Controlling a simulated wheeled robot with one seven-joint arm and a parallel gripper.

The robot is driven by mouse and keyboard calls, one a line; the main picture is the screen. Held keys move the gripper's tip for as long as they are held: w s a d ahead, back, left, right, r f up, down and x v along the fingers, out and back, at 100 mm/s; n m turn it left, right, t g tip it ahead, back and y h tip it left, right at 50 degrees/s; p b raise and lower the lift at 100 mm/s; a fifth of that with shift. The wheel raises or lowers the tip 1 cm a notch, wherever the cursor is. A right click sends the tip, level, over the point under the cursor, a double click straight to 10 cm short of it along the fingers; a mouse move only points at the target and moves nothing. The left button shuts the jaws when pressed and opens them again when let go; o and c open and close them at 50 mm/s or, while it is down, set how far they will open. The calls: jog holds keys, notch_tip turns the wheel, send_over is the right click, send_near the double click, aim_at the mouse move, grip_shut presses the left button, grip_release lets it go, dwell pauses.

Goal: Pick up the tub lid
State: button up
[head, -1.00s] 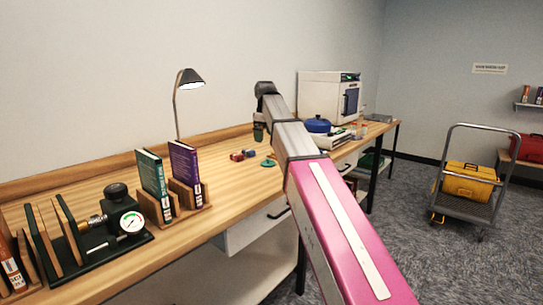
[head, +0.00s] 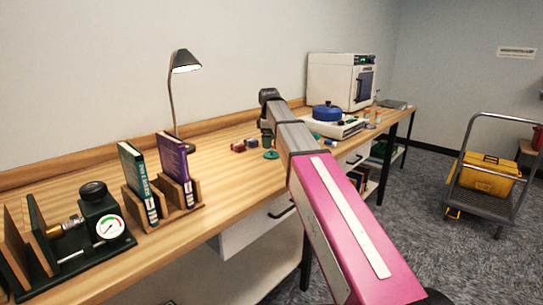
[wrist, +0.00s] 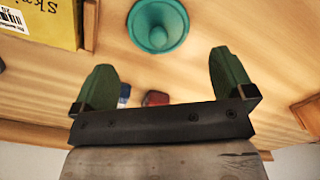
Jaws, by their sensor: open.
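The tub lid, which I take to be the teal round piece (head: 271,155), lies on the wooden workbench, just below my gripper (head: 266,138) in the head view. In the wrist view the teal lid (wrist: 157,27) shows at the top centre, with a wide rim and a raised middle; its top edge is cut off. My gripper (wrist: 163,72) is open, its two green fingers spread wide with nothing between them. The lid lies beyond the fingertips, roughly centred between them.
Red (head: 238,146) and blue (head: 252,143) blocks lie left of the lid. A yellow book (wrist: 40,22) shows in the wrist view. A blue pot (head: 327,112) stands on a white appliance to the right. Bookends with books (head: 174,160) and a lamp (head: 186,62) stand left.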

aim_at(270, 151)
jog(key=shift+d+f, duration=0.15)
jog(key=shift+f, duration=1.2)
jog(key=shift+d+f, duration=0.15)
jog(key=shift+f, duration=1.15)
jog(key=c, duration=0.8)
